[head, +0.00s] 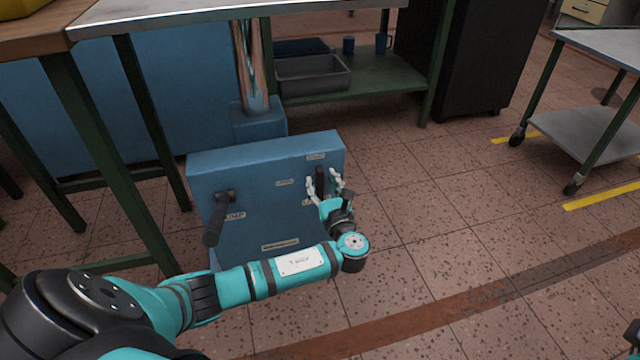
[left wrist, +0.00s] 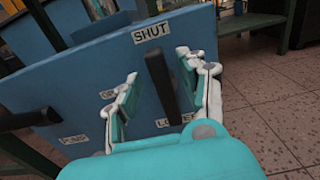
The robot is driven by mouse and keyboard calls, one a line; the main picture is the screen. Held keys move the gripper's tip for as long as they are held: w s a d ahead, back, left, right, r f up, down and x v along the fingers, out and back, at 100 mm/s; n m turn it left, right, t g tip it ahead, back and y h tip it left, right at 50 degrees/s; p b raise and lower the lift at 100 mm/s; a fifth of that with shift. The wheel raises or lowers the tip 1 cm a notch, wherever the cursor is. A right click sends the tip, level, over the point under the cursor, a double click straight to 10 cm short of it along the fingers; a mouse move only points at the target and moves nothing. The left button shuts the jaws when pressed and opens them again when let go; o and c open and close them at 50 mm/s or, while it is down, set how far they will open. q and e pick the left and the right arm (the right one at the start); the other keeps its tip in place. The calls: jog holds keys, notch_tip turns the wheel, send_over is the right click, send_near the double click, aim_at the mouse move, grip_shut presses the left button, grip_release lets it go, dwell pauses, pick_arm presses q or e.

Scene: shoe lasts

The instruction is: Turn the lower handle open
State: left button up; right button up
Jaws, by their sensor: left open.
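The lower handle is a black bar (head: 320,182) on the front of a blue box (head: 262,170). In the left wrist view the bar (left wrist: 160,82) stands nearly upright, its top towards a SHUT label (left wrist: 151,32). A partly covered label (left wrist: 172,122) at its foot seems to read LOWER. My left gripper (head: 323,179) is open at the box front. In the left wrist view its two fingers (left wrist: 157,68) are on either side of the bar, with gaps visible. Whether the fingertips reach past the bar is unclear.
A second black handle (head: 217,217) hangs tilted at the box's left side. Behind stand a steel-topped bench (head: 240,12) with a grey bin (head: 312,76) on its shelf. A cart (head: 588,133) stands at the right. The tiled floor right of the box is clear.

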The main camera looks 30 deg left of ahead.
pick_arm(q)
jog(key=shift+x, duration=1.15)
grip_shut()
